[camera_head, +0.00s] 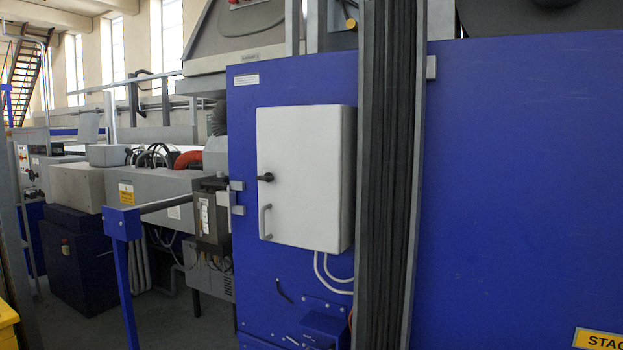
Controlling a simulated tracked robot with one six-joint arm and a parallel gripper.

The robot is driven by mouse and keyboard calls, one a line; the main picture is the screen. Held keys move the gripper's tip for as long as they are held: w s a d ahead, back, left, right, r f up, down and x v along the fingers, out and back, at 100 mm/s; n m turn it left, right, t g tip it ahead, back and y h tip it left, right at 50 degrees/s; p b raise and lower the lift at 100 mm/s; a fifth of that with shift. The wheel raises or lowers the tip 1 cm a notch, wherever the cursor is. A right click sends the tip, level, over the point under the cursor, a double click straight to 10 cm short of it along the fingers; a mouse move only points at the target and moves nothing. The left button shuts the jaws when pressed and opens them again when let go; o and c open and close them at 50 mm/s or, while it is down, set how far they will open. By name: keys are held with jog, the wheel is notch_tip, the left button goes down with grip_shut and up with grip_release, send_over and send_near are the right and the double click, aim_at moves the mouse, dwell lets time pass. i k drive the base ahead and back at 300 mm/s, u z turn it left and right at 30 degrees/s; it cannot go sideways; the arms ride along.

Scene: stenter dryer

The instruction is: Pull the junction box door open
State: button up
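The junction box (350,180) is a light grey cabinet fixed to a blue machine panel in the middle of the camera_head view. Its door (305,165) faces me and looks closed. A small black latch (265,177) sits on the door's left edge. Below it is a grey vertical bar handle (265,222). White cables (325,268) run out of the box's underside. My gripper is not in view, so I cannot see its state or its distance from the handle.
A dark ribbed vertical column (385,180) stands close to the box's right side. A blue post with a grey rail (170,203) stands to the left, in front of a grey control unit (210,215). Floor (185,322) shows at lower left.

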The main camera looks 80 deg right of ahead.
aim_at(301, 146)
jog(key=z, duration=2.3)
jog(key=k, duration=0.35)
jog(key=z, duration=0.2)
jog(key=i, duration=0.5)
